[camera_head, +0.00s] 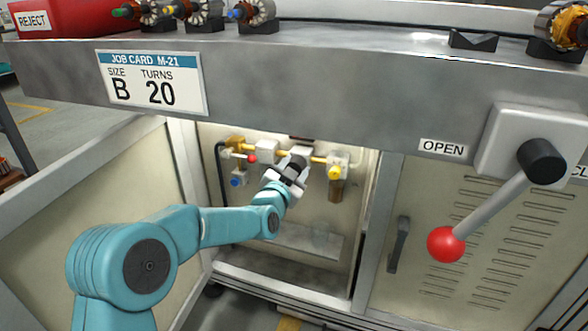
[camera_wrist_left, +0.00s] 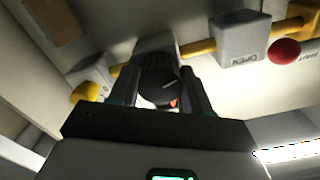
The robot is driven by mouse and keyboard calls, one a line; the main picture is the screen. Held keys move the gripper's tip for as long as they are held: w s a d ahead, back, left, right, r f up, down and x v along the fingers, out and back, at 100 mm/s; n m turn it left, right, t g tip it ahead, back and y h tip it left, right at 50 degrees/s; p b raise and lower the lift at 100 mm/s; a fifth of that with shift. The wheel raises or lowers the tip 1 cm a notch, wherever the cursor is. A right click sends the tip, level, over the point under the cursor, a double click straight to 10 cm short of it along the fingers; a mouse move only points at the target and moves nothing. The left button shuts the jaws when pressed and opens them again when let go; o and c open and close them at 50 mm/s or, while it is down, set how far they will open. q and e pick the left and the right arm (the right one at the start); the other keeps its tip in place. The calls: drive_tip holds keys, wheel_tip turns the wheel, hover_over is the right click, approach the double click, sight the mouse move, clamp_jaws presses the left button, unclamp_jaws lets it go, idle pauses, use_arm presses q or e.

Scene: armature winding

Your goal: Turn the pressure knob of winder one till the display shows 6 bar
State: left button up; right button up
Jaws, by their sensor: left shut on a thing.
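The black pressure knob (camera_wrist_left: 160,80), with a pale pointer line, sits on a grey regulator block on a brass pipe in the left wrist view. My left gripper (camera_wrist_left: 163,97) has its two fingers on either side of the knob, shut on it. In the head view my left gripper (camera_head: 291,172) reaches into the open cabinet and hides the knob. A small red glow shows between the fingers in the wrist view, too small to read. No pressure reading is legible. My right gripper is in neither view.
A valve block (camera_head: 265,150) with a red ball (camera_head: 252,159) is left of my gripper; a yellow knob (camera_head: 334,173) is close on the right. The open cabinet door (camera_head: 95,205) stands left. A red-ball lever (camera_head: 446,244) hangs at the right. The bench edge (camera_head: 300,85) overhangs the opening.

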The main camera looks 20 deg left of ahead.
use_arm(q)
drive_tip(key=shift+m, duration=0.5)
drive_tip(key=o, duration=1)
drive_tip(key=shift+o, duration=0.2)
drive_tip(key=s+p, duration=0.3)
drive_tip(key=s, duration=1.3)
drive_tip(key=shift+s+a, duration=0.2)
drive_tip(key=shift+a, duration=0.1)
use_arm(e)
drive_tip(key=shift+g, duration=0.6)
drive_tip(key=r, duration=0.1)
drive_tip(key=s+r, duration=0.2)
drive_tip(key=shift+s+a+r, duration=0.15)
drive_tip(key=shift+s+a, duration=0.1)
